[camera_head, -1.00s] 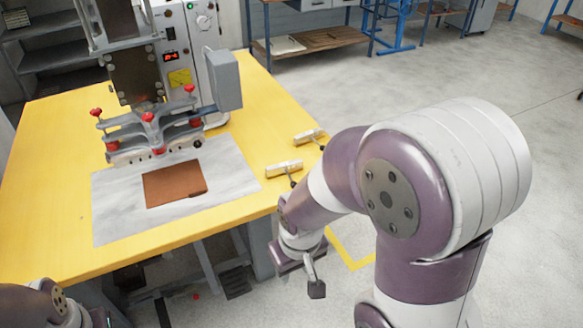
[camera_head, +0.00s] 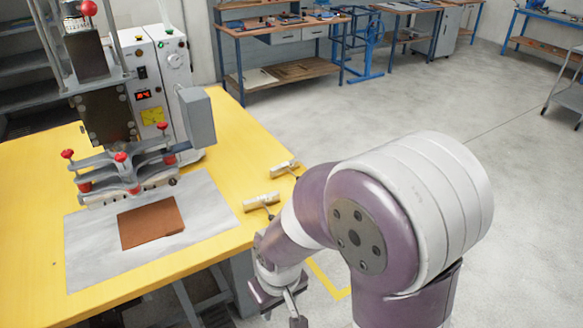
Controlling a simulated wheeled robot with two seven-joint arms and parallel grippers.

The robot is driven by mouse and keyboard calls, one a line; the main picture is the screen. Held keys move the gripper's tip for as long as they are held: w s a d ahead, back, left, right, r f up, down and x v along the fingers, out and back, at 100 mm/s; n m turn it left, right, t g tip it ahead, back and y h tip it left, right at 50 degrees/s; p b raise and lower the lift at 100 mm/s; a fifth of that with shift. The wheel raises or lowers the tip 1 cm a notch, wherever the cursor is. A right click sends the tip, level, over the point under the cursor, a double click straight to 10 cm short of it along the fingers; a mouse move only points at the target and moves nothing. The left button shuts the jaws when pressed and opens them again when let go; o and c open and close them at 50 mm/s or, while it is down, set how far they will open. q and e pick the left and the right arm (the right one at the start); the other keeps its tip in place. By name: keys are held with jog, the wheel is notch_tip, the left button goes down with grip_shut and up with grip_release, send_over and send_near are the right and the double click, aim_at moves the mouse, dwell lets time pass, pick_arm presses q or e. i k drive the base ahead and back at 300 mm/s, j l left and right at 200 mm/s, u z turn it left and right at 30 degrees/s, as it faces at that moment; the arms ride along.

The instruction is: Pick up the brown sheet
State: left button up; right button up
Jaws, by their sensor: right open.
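The brown sheet (camera_head: 150,223) lies flat on a pale grey mat (camera_head: 95,265) on the yellow table, in front of the welding machine. A small dark patch shows at its right front edge. My right gripper (camera_head: 285,305) hangs beyond the table's right front edge, low and to the right of the sheet, apart from it. It is open, with nothing seen between its fingers. My left gripper is not in view.
The welding machine (camera_head: 160,90), with red knobs on its clamp arms, stands just behind the sheet. Two small clamps, the nearer (camera_head: 262,201) and the farther (camera_head: 284,168), sit at the table's right edge. Blue-framed workbenches (camera_head: 290,40) stand at the back. Floor at right is open.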

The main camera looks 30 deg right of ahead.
aim_at(137, 227)
jog(key=i+j, duration=0.5)
jog(key=j, duration=0.25)
jog(key=i+j+z, duration=0.1)
jog(key=i+j, duration=0.4)
jog(key=j, duration=0.25)
jog(key=i+j, duration=0.25)
jog(key=j, duration=0.15)
jog(key=l+z, duration=0.05)
